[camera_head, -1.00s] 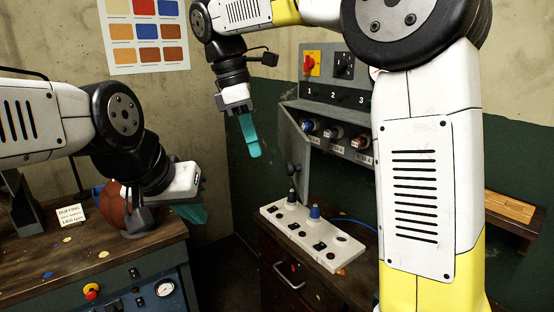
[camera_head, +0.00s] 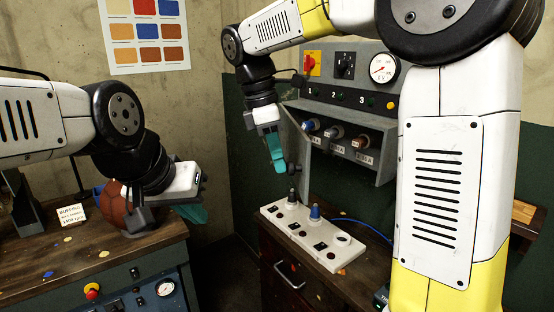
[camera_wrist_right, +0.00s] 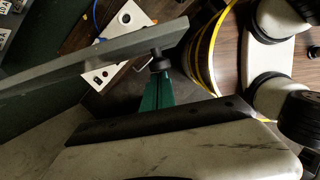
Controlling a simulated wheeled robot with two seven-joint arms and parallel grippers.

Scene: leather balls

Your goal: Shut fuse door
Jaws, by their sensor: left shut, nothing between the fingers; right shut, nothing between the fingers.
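The fuse box (camera_head: 386,165) stands at the back of the right bench, with several fuses in its open compartment. Its grey fuse door (camera_head: 294,138) hangs open at the box's left side, sticking out towards me. In the right wrist view the door (camera_wrist_right: 95,56) crosses as a long grey panel with a black knob (camera_wrist_right: 160,64). My right gripper (camera_head: 279,168) is shut and empty, its teal fingertips (camera_wrist_right: 157,78) close by the knob; I cannot tell whether they touch. My left gripper (camera_head: 192,214) is shut and empty beside the brown leather ball (camera_head: 118,207) on the left bench.
A white switch panel (camera_head: 310,238) with a blue knob and a blue cable lies on the right bench below the door. A small sign (camera_head: 71,216) stands on the left bench. A gap separates the two benches.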

